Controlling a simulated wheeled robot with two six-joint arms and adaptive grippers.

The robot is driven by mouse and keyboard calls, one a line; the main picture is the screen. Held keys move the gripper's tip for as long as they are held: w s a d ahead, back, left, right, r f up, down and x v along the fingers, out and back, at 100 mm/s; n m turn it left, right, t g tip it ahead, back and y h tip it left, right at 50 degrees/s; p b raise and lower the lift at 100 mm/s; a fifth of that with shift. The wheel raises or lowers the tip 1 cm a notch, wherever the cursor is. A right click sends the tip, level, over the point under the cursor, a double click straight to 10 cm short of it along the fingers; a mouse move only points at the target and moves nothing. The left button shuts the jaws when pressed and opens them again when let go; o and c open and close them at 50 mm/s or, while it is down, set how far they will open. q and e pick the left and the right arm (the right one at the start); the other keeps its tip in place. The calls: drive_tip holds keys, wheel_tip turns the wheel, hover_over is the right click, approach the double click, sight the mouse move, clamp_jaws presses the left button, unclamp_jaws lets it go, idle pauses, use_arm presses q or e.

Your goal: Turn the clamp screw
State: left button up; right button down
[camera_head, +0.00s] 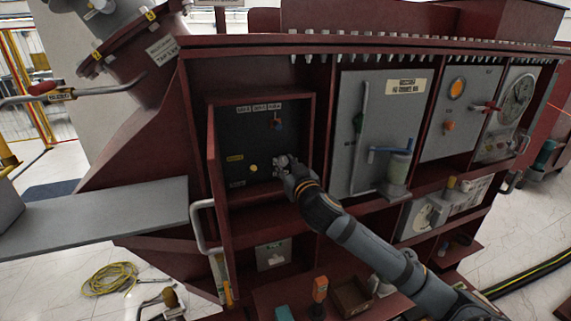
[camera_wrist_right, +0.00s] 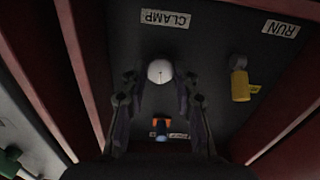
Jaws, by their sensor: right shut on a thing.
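The clamp screw (camera_wrist_right: 160,72) shows in the right wrist view as a round, pale head on a dark panel, next to a white "CLAMP" label (camera_wrist_right: 166,19). My right gripper (camera_wrist_right: 159,88) has one finger on each side of the head and is shut on it. In the head view my right gripper (camera_head: 283,163) reaches into the open, dark red compartment at the panel's lower right. There it hides the screw, so I cannot tell how far it is turned. My left gripper is not in view.
A yellow knob (camera_head: 253,168) sits left of the gripper, near a "RUN" label (camera_wrist_right: 280,29). A red and blue switch (camera_head: 277,124) sits above. Compartment walls stand close on both sides.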

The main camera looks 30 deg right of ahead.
drive_tip(key=n+p, duration=0.2)
drive_tip(key=n, duration=0.4)
drive_tip(key=n+p, duration=0.3)
drive_tip(key=n, duration=0.3)
drive_tip(key=shift+a, duration=0.1)
drive_tip(key=n+p, duration=0.2)
drive_tip(key=n, duration=0.3)
drive_tip(key=shift+n+p, duration=0.3)
drive_tip(key=shift+n, duration=0.1)
drive_tip(key=n+p, duration=0.2)
drive_tip(key=n, duration=0.1)
drive_tip(key=shift+f+n, duration=0.15)
drive_tip(key=shift+n, duration=0.25)
drive_tip(key=shift+f+n+p, duration=0.1)
drive_tip(key=shift+n+p, duration=0.35)
drive_tip(key=shift+n, duration=0.45)
drive_tip(key=shift+f, duration=0.1)
drive_tip(key=c, duration=1)
unclamp_jaws()
